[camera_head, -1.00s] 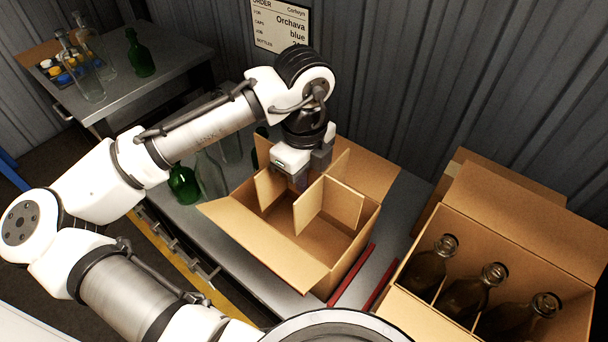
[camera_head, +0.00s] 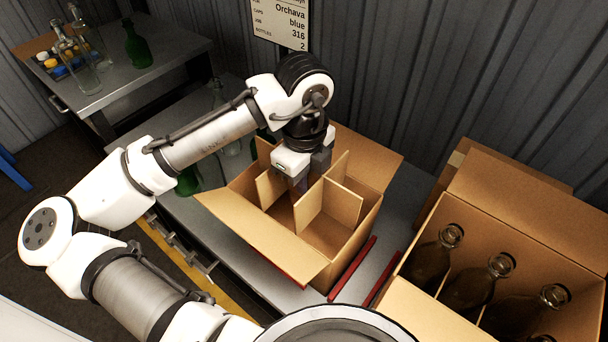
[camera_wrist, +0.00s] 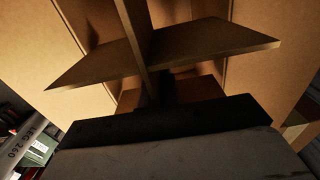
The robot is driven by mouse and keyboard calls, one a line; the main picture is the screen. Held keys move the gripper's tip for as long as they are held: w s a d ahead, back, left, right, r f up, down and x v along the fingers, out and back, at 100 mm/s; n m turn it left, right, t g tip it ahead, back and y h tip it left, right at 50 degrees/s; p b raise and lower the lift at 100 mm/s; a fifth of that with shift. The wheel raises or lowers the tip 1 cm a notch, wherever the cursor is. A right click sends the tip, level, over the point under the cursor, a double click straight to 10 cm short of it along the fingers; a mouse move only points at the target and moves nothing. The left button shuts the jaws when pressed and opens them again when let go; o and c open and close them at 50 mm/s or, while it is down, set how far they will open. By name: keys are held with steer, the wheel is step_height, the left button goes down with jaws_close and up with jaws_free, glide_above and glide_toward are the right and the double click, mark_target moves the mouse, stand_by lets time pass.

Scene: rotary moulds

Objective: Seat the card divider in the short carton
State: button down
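The short carton (camera_head: 262,232) stands open on the grey bench, its flaps spread. The card divider (camera_head: 342,203), crossed brown panels, is upright and partly inside it. Its upper edges show around rim height, and its lower edges are hidden, so I cannot tell whether it touches the floor. My gripper (camera_head: 299,186) points down over the carton, apparently shut on the divider near where the panels cross. In the wrist view the divider (camera_wrist: 205,45) runs up to the dark gripper jaw (camera_wrist: 160,115), with carton walls on both sides.
A taller carton (camera_head: 520,215) with several dark bottles stands at the right. Red rails (camera_head: 352,270) lie on the bench between the cartons. Green and clear bottles stand behind my arm on the left. A side table (camera_head: 150,80) at the back left holds bottles and caps.

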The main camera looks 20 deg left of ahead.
step_height(320, 180, down, 11)
steer(key=b, duration=0.7)
steer(key=shift+s+b, duration=0.2)
steer(key=shift+b, duration=0.1)
steer(key=c, duration=1.2)
jaws_free()
steer(key=shift+d, duration=0.2)
steer(key=shift+o, duration=0.2)
steer(key=shift+r, duration=0.1)
steer(key=r+p, duration=0.4)
steer(key=r, duration=0.1)
steer(key=r+p, duration=0.4)
steer(key=r, duration=0.1)
steer(key=shift+w+a+p, duration=0.2)
steer(key=shift+p, duration=0.2)
